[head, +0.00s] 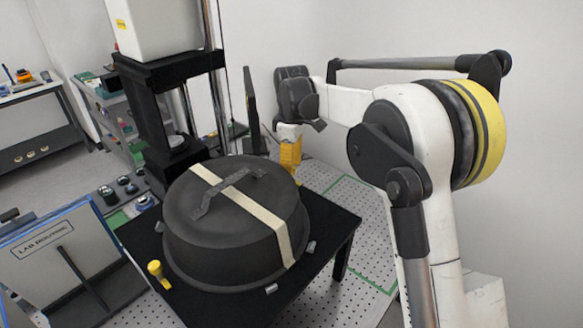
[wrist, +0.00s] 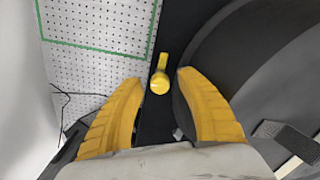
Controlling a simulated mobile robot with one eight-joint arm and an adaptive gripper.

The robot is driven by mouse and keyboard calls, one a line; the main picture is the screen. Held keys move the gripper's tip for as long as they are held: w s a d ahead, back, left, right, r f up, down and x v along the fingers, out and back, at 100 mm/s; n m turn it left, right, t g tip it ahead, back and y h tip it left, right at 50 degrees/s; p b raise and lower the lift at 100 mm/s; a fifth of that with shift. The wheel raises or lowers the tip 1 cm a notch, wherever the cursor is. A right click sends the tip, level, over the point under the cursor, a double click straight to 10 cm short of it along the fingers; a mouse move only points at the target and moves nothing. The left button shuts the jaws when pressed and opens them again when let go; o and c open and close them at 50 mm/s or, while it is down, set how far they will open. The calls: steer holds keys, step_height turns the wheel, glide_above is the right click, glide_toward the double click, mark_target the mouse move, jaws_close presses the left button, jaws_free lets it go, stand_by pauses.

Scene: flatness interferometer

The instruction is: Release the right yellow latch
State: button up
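The right yellow latch (wrist: 160,76) shows in the wrist view as a small yellow lever with a round end, by the edge of the black table. My gripper (head: 290,160) has yellow fingers and hangs at the far right side of the dark round lid. In the wrist view its fingers are open, one on each side of the latch, with visible gaps. I cannot tell the height between fingertips and latch. The right latch is not clearly visible in the head view. The other yellow latch (head: 156,271) stands at the table's near left.
The dark domed lid (head: 182,235), with a pale strap and grey handle, fills most of the black table (head: 337,238). A black column instrument (head: 141,103) stands behind it. A framed lab sign (head: 48,254) is at left. A white wall lies behind my arm.

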step_height(320, 180, up, 12)
stand_by(0.6)
steer(key=s+d+r+m+t, duration=0.35)
steer(key=s+d+m, duration=0.3)
steer(key=s, duration=0.55)
steer(key=s+d+f+m+t, duration=0.1)
steer(key=s+d+f+m, duration=0.2)
steer(key=s, duration=0.4)
steer(key=s+d+f+m+t, duration=0.1)
steer(key=s+d+f+m, duration=0.1)
steer(key=s+f, duration=0.35)
steer(key=s+d+f+m+t, duration=0.2)
steer(key=s+d, duration=0.1)
steer(key=s, duration=0.5)
step_height(320, 180, down, 21)
steer(key=b, duration=2)
steer(key=shift+a+r, duration=0.15)
steer(key=shift+a, duration=0.15)
